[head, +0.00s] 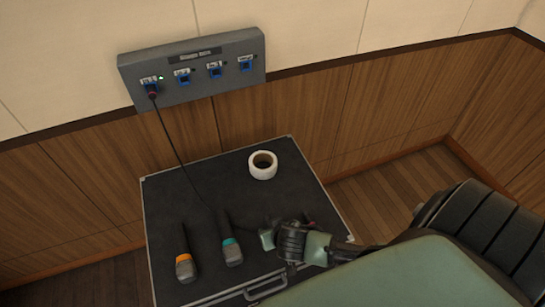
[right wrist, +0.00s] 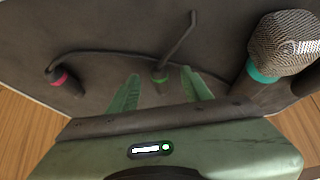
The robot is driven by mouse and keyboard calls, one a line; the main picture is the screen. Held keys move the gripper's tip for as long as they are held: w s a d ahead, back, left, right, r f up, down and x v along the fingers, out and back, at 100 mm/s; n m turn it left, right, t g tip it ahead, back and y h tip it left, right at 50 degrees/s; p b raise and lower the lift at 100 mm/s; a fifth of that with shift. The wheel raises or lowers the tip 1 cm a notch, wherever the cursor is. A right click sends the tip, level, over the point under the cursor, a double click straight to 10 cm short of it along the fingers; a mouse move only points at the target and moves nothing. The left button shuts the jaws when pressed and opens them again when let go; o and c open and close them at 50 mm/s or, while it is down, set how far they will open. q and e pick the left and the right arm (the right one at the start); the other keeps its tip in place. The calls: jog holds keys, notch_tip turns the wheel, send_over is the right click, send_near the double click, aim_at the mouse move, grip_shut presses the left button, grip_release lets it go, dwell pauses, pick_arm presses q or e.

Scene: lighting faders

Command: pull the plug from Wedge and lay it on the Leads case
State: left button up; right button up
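The black flight case (head: 215,165) stands below a grey wall box (head: 195,68) with a row of blue sockets, their labels too small to read surely. A plug with a red ring (head: 152,92) sits in the leftmost socket, and its dark cable runs down to the case. The other sockets look empty. My right gripper (head: 267,238) is low over the case's front right. In the right wrist view its green fingers (right wrist: 160,76) are apart, with a green-ringed plug (right wrist: 160,77) between or just beyond the tips. A pink-ringed plug (right wrist: 63,79) lies left of it. My left gripper is out of view.
A microphone with an orange ring (head: 184,255) and one with a teal ring (head: 231,245) lie on the case's front, the teal one close to my right gripper. A roll of white tape (head: 263,165) lies at the back right. The back left is mostly clear.

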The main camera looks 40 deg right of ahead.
jog(key=v, duration=0.8)
jog(key=shift+f, duration=0.1)
